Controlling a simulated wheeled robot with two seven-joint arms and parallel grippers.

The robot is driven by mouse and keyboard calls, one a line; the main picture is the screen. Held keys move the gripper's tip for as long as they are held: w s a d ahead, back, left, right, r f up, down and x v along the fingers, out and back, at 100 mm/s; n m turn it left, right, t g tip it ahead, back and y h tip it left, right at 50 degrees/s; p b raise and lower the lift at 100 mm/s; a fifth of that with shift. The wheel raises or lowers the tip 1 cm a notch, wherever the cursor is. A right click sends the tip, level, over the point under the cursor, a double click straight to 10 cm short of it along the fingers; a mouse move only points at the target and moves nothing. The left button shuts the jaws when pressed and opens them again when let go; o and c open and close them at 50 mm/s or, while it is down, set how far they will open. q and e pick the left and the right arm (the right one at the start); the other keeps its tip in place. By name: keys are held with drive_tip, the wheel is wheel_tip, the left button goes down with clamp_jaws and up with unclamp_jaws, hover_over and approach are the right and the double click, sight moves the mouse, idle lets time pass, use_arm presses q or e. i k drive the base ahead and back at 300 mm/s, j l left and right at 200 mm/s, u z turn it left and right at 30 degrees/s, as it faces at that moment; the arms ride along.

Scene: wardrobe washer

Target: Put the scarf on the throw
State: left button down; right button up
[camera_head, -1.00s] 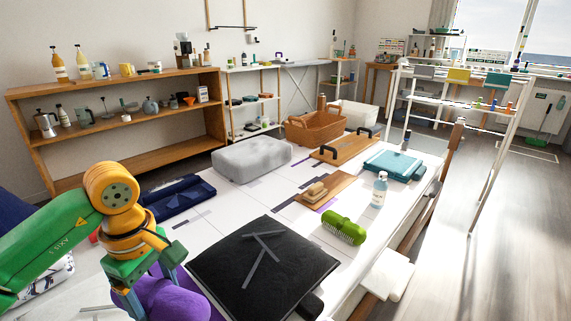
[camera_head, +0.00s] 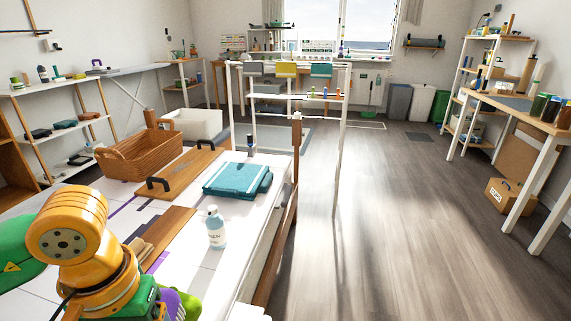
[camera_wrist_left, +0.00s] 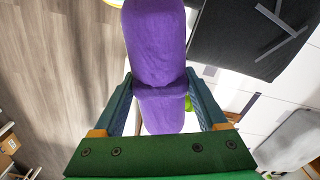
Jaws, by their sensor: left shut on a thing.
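A purple, soft, rolled cloth (camera_wrist_left: 155,40), which looks like the scarf, is pinched in my left gripper (camera_wrist_left: 163,92). It bulges out on both sides of the fingers in the left wrist view. In the head view my left wrist is at the lower left and its fingertips are mostly hidden. A folded teal cloth (camera_head: 237,180) lies flat near the table's right edge. A black folded cloth with grey stripes (camera_wrist_left: 235,40) is at the upper right of the left wrist view, apart from the fingers. I cannot tell which is the throw. My right gripper is not in view.
On the white table (camera_head: 190,275) are a bottle (camera_head: 215,228), a wooden board with black handles (camera_head: 183,172) and a wicker basket (camera_head: 140,152). A white rack (camera_head: 290,95) stands beyond. Open wooden floor (camera_head: 390,220) lies to the right.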

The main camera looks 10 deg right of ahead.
sight(248, 180)
drive_tip(key=i+l+z, duration=0.25)
drive_tip(key=i, duration=0.5)
drive_tip(key=i+l+z, duration=0.2)
drive_tip(key=i, duration=0.55)
drive_tip(key=i+l+u, duration=0.1)
drive_tip(key=i+u, duration=0.35)
drive_tip(key=i+l+u, duration=0.2)
drive_tip(key=u, duration=0.25)
drive_tip(key=i+l+u, duration=0.65)
drive_tip(key=l+u, duration=0.3)
drive_tip(key=i+l+u, duration=0.2)
drive_tip(key=l+u, duration=0.25)
